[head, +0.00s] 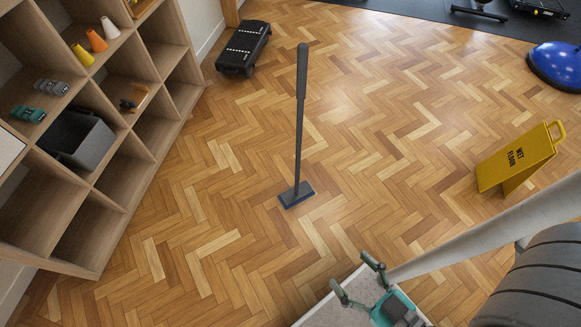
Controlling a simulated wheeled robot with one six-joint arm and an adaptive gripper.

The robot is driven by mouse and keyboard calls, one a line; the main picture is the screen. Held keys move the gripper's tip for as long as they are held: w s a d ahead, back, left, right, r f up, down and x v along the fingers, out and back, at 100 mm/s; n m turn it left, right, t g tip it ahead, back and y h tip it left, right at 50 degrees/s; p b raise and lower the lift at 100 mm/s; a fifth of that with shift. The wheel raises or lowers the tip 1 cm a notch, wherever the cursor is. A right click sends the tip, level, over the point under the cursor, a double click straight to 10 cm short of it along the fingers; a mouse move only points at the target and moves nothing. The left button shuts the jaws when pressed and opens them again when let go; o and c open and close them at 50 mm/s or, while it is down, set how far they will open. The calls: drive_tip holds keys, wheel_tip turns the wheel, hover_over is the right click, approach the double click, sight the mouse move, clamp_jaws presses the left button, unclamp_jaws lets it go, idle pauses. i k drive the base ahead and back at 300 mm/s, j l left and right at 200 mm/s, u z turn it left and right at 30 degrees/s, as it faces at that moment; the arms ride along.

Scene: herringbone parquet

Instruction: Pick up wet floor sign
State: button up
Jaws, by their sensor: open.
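The yellow wet floor sign (517,160) stands on the parquet at the right, leaning like an A-frame, with a handle at its top and dark lettering on its face. My gripper (357,276) is at the bottom centre, with its two greenish fingers apart and nothing between them. It is well to the left of the sign and nearer to me, not touching it. The sign's rear panel is mostly hidden behind its front face.
A dark mop-like tool (299,130) stands upright mid-floor. A wooden cubby shelf (117,187) with cones, small items and a grey bin (85,145) lines the left. A blue dome (557,64) and dark mat (420,17) are at the back right.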

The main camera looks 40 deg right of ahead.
sight(514, 165)
drive_tip(key=z, duration=2.65)
drive_tip(key=i+j+z, duration=0.1)
drive_tip(key=i+j, duration=0.55)
drive_tip(key=i+j+z, duration=0.15)
drive_tip(key=i+j, duration=0.55)
drive_tip(key=i+j+z, duration=0.1)
drive_tip(key=i+j, duration=0.5)
drive_tip(key=j, duration=0.15)
